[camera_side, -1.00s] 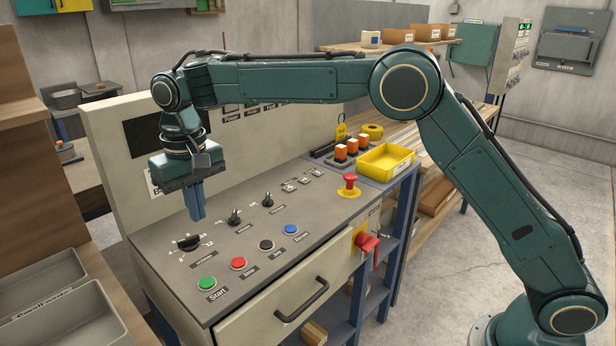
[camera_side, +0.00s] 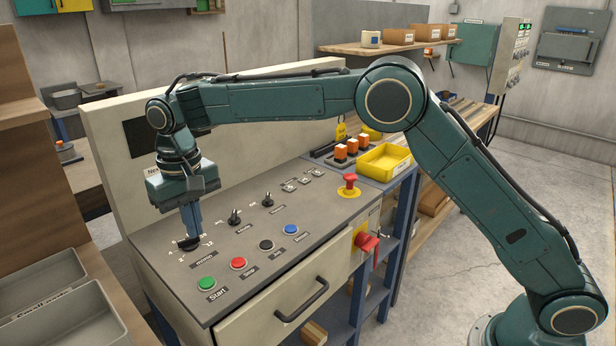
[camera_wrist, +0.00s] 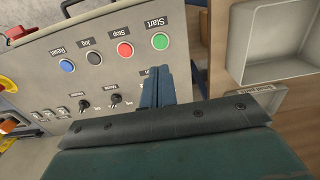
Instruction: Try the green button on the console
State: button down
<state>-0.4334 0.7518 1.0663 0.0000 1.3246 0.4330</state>
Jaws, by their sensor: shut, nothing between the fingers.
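The green button (camera_side: 206,284), labelled Start, sits at the front left of the console top (camera_side: 235,262). It also shows in the wrist view (camera_wrist: 160,41), just beyond my fingertips in the picture. My gripper (camera_side: 191,236) is shut and empty, pointing down over the black rotary knob (camera_side: 187,243) behind the green button. The fingers hide part of that knob; I cannot tell whether they touch it. In the wrist view my gripper (camera_wrist: 156,70) shows as closed blue fingers. The green button is uncovered in both views.
Red (camera_side: 239,263), black (camera_side: 266,244) and blue (camera_side: 291,230) buttons run to the right of the green one. Two black switches stand behind them. A red emergency stop (camera_side: 350,182) rises at the right. A grey bin (camera_side: 62,312) stands left of the console.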

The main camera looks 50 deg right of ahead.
aim_at(208, 282)
notch_tip(208, 282, down, 12)
dwell(0.6)
jog(key=shift+s+d+f, duration=0.1)
jog(key=shift+f, duration=1)
jog(key=shift+r, duration=0.1)
notch_tip(208, 282, up, 15)
jog(key=shift+w, duration=0.2)
jog(key=shift+r, duration=0.1)
dwell(0.6)
